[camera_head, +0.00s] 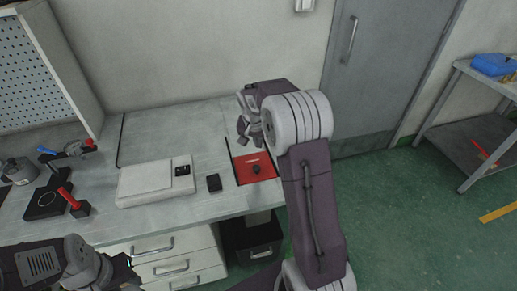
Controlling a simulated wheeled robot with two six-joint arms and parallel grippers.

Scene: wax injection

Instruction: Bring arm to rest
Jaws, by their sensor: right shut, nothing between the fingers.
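My right arm rises from the bottom of the head view and bends at a large pale joint. Its gripper (245,132) points down over the right end of the workbench (215,125), just above and behind a red box (252,167) with a dark knob. The right gripper is shut with nothing held, and it looks apart from the red box. My left arm shows only as links in the lower left corner. Its gripper is outside the picture.
A white flat device (155,182) and a small black object (214,183) lie on the bench. Red-handled and blue-handled tools stand at its left end. Drawers (175,266) and a black bin (252,240) are below. Green floor (400,220) is free on the right, before a metal side table (470,125).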

